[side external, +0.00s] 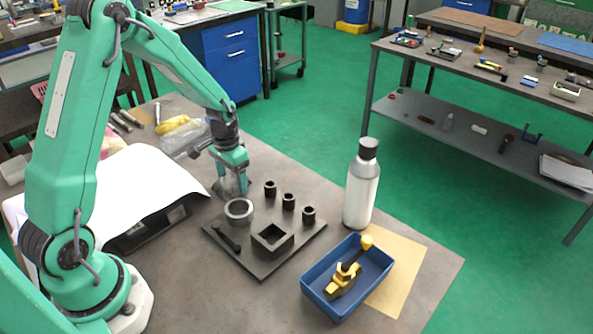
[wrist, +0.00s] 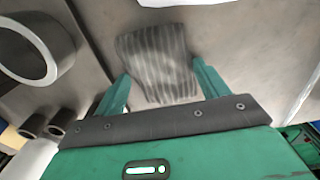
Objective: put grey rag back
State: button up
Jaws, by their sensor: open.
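A grey striped rag (wrist: 157,62) lies on the table in the wrist view. In the side view the grey rag (side external: 230,186) shows partly under my gripper, beside the fixture plate. My gripper (wrist: 160,72) is open, with one teal finger on each side of the rag's near part. In the side view my gripper (side external: 234,180) points down, low over the table behind the ring. I cannot tell whether the fingers touch the rag.
A dark plate (side external: 300,240) carries a grey ring (side external: 239,211), a square block (side external: 272,239) and three black cylinders. A bottle (side external: 361,190) and a blue tray (side external: 318,300) with a yellow clamp (side external: 342,283) stand right. A white sheet (side external: 140,180) lies left.

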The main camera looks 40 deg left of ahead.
aim_at(232, 177)
jog(key=shift+r, duration=0.15)
notch_tip(232, 177, up, 12)
dwell(0.7)
dwell(0.5)
jog(key=s+d+r+t, duration=0.2)
jog(key=s+d+r, duration=0.3)
jog(key=s, duration=0.4)
jog(key=s+d+r+t, duration=0.3)
jog(key=s+d+r, duration=0.3)
jog(key=s, duration=0.3)
jog(key=shift+r+t, duration=0.3)
jog(key=shift+r, duration=0.25)
dwell(0.6)
